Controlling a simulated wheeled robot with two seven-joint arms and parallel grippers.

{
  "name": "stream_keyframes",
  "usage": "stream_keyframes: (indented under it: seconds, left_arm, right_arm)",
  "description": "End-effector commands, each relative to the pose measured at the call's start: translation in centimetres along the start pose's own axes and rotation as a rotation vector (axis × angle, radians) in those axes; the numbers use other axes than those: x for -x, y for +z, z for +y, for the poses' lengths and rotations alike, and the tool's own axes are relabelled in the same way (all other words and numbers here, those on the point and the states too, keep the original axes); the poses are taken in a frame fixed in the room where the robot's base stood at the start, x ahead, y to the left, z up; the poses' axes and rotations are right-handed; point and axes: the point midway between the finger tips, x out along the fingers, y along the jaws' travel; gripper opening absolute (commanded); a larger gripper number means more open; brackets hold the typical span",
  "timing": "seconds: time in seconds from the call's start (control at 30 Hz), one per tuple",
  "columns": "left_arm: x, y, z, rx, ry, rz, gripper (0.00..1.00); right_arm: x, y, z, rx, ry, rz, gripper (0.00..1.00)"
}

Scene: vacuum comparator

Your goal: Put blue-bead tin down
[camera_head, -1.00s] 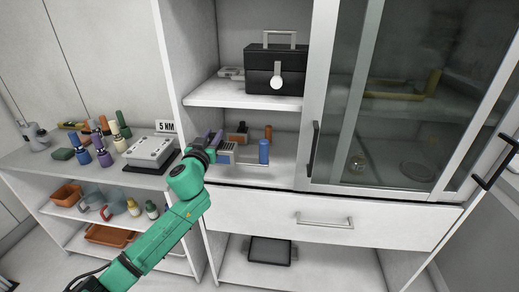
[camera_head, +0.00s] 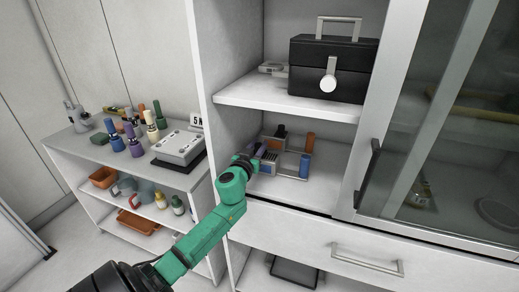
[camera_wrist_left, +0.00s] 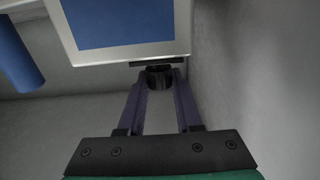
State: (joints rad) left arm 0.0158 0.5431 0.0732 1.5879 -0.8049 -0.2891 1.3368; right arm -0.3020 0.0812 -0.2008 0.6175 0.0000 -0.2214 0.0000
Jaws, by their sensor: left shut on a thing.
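My left gripper (camera_head: 257,158) reaches into the open shelf bay at the middle of the head view. My right gripper is not in view.
Next to the gripper on the shelf floor are a pale frame, a blue piece (camera_head: 304,166) and an orange cylinder (camera_head: 310,143). A black case (camera_head: 330,70) stands on the shelf above. A bench with bottles (camera_head: 133,140) and a grey device (camera_head: 180,147) is at left.

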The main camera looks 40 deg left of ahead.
Motion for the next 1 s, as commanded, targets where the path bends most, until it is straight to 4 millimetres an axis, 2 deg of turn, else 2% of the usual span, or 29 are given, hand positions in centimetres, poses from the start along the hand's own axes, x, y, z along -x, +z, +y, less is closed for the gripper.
stream_keyframes:
  seconds: [0.07, 0.17, 0.2, 0.27, 0.3, 0.67, 0.77, 0.87, 1.0]
  left_arm:
    - [0.0, 0.0, 0.0, 0.0, 0.0, -0.002, 0.0]
    - [0.0, 0.3, 0.0, 0.001, 0.0, -0.002, 0.0]
    - [0.0, 0.4, 0.0, 0.001, 0.0, -0.003, 0.37]
    - [0.0, 0.2, 0.0, 0.0, 0.0, -0.003, 0.6]
    - [0.0, 0.2, 0.0, 0.0, 0.0, -0.003, 0.63]
    - [0.3, 0.0, 0.0, 0.0, 0.001, -0.003, 0.63]
    - [1.6, 0.2, 0.1, 0.0, 0.002, -0.004, 0.63]
    - [3.8, 0.2, 0.1, 0.001, 0.001, -0.005, 0.63]
    - [7.6, 0.3, 0.1, 0.003, 0.001, -0.006, 0.63]
  right_arm:
    - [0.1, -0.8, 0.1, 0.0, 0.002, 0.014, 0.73]
    - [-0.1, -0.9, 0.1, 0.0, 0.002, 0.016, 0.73]
    - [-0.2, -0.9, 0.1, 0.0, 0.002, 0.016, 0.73]
    - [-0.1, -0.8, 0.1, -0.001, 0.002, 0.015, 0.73]
    - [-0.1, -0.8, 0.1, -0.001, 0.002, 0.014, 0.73]
    - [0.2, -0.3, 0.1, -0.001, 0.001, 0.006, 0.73]
    - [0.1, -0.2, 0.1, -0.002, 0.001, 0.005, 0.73]
    - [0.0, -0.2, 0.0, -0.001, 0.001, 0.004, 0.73]
    - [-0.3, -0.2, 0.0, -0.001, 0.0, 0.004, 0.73]
